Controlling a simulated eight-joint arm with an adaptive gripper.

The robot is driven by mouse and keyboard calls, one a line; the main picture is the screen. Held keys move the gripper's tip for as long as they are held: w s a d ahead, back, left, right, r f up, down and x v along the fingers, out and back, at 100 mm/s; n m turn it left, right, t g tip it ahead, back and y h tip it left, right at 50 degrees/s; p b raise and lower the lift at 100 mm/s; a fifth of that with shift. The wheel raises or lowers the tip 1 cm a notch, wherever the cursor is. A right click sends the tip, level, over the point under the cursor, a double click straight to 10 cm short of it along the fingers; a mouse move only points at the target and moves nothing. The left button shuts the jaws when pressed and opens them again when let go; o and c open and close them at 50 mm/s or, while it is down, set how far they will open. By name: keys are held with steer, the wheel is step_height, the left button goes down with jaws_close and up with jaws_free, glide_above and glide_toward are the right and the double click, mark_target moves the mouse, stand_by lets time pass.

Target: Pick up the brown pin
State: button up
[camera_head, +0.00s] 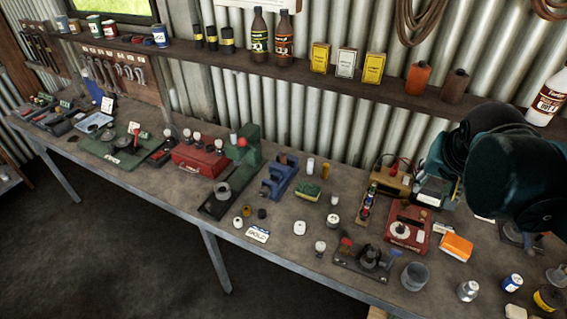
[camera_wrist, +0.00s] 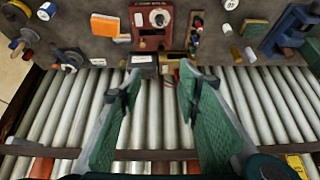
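The brown pin (camera_head: 325,170) looks like a small tan-brown upright cylinder on the bench, beside a paler cylinder (camera_head: 310,165) and behind the sponge. The brown pin also shows in the wrist view (camera_wrist: 236,54), right of and beyond my fingers. My gripper (camera_wrist: 160,76) is open and empty, its two green-padded fingers wide apart. It is apart from the pin. In the head view my dark teal arm stands at the right, and the fingers cannot be made out there.
A green-yellow sponge (camera_head: 307,190) and a blue vise (camera_head: 279,178) stand near the pin. A yellow-brown box with leads (camera_head: 391,180) and a red device (camera_head: 408,226) lie to its right. A shelf (camera_head: 300,78) with bottles runs along the corrugated wall behind.

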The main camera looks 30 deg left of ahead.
steer(key=w+a+f, duration=0.1)
steer(key=w+a, duration=0.8)
steer(key=a, duration=0.2)
steer(key=m+h, duration=0.1)
steer(key=m, duration=0.1)
glide_toward(283, 155)
steer(key=x, duration=0.2)
steer(key=shift+w+a+f+b, duration=0.1)
steer(key=shift+w+f+b, duration=0.15)
steer(key=shift+b, duration=0.1)
steer(key=shift+x, duration=1.3)
steer(key=shift+w+f, duration=0.1)
steer(key=shift+w, duration=0.05)
steer(key=shift+x, duration=2.45)
